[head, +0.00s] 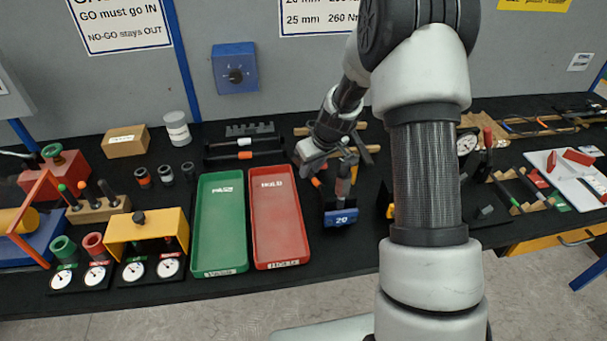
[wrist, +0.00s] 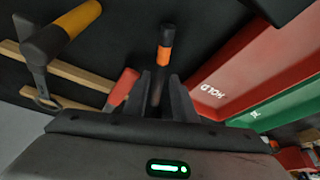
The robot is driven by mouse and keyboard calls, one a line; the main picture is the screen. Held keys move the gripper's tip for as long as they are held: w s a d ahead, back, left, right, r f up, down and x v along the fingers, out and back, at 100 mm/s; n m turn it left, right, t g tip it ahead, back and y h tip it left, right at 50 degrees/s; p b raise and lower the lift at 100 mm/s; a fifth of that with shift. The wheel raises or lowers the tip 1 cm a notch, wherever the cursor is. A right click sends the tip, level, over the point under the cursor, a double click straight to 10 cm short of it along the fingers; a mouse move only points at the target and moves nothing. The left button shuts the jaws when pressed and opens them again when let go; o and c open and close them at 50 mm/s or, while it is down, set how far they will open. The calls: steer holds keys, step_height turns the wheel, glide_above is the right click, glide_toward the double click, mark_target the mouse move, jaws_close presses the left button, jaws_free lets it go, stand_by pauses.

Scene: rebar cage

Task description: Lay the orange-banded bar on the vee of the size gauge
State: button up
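My gripper (head: 318,163) is low over the black bench, right of the red tray. In the wrist view my two fingers (wrist: 165,95) stand on either side of a dark bar with an orange band (wrist: 165,55). The banded end points away from the camera. I cannot tell whether the fingers press on the bar. In the head view the orange band (head: 316,182) shows just below my gripper. A blue block marked 20 (head: 341,218) stands just in front. I cannot make out a vee or say surely which thing is the size gauge.
The red HOLD tray (head: 256,215) and green tray (head: 203,215) lie left of my gripper. Two other banded bars (head: 244,148) lie behind them. A dial (head: 467,144) stands to the right.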

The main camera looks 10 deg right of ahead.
steer(key=shift+w+f, duration=0.25)
steer(key=shift+f, duration=0.35)
steer(key=shift+r, duration=0.15)
jaws_close()
